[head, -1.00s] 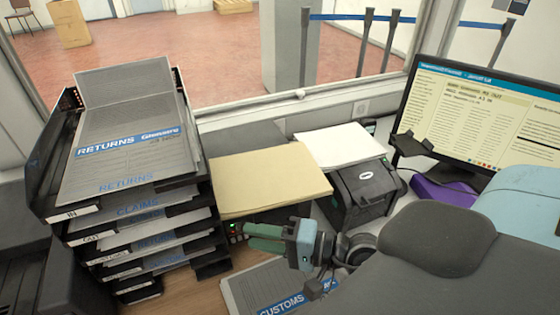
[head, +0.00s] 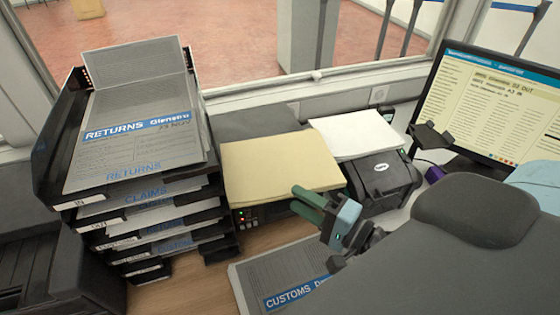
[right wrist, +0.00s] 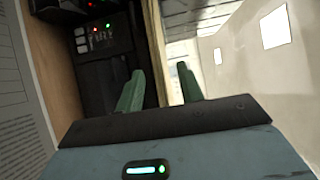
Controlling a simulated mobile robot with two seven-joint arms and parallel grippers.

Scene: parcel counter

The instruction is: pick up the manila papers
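The manila papers (head: 280,165) lie as a flat cream-yellow stack on a dark device with small lights, right of the tray tower in the head view. My right gripper (head: 296,200), with green fingers, is at the stack's front edge near its right corner. In the right wrist view its fingers (right wrist: 160,82) are apart, and the edge of the manila stack (right wrist: 154,40) shows between them, one finger to each side. Whether either finger touches the papers I cannot tell. My left gripper is not in view.
A tray tower (head: 72,200) with returns forms stands at the left. White paper (head: 355,137) lies on a black printer (head: 385,180) right of the stack. A customs form (head: 280,275) lies on the counter in front. A monitor (head: 490,100) stands at the right.

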